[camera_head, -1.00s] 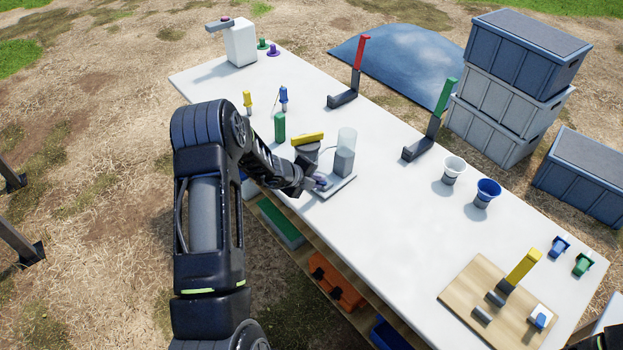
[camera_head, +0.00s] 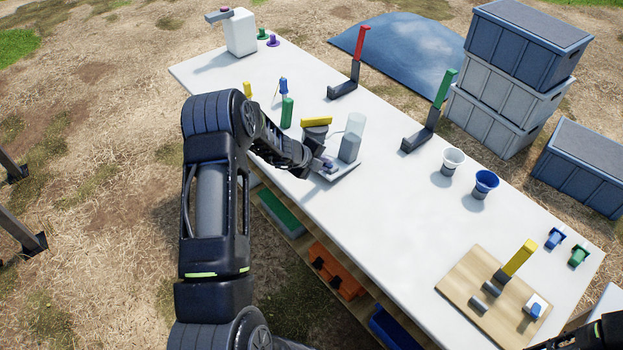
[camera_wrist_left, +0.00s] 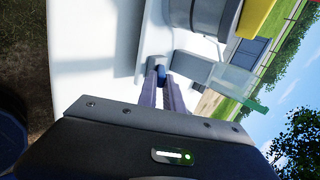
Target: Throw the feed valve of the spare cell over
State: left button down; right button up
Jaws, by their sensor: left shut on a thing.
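The cell with a clear cylinder (camera_head: 355,124) on a grey block (camera_head: 349,149) stands on a light plate (camera_head: 347,170) at the table's near side. Beside it is a dark round body (camera_head: 315,132) with a yellow bar (camera_head: 316,121) on top. My left gripper (camera_head: 325,165) is low at the plate's near edge. In the left wrist view its two fingers (camera_wrist_left: 168,90) are shut on a small blue-grey valve piece (camera_wrist_left: 161,72) in front of the grey block (camera_wrist_left: 193,70). The fingers hide part of the valve, so its setting cannot be told.
A green cylinder (camera_head: 287,112) and a blue-topped tool (camera_head: 283,88) stand behind my left forearm. Red (camera_head: 360,43) and green (camera_head: 445,88) upright handles stand farther back. White (camera_head: 453,159) and blue (camera_head: 486,181) cups and a wooden board (camera_head: 468,284) are to the right.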

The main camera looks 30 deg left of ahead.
pick_arm(q)
jog(key=shift+w+d+r, duration=0.15)
jog(key=shift+w+r, duration=0.25)
jog(key=shift+w, duration=0.25)
jog(key=shift+w+d+r, duration=0.1)
jog(key=shift+w+r, duration=0.25)
jog(key=shift+w, duration=0.3)
jog(key=c, duration=1.4)
grip_release()
jog(key=shift+s+a+r, duration=0.1)
jog(key=shift+s+r, duration=0.3)
jog(key=v, duration=0.6)
jog(key=shift+s+r+b, duration=0.25)
jog(key=shift+r+b, duration=0.05)
jog(key=shift+b, duration=0.05)
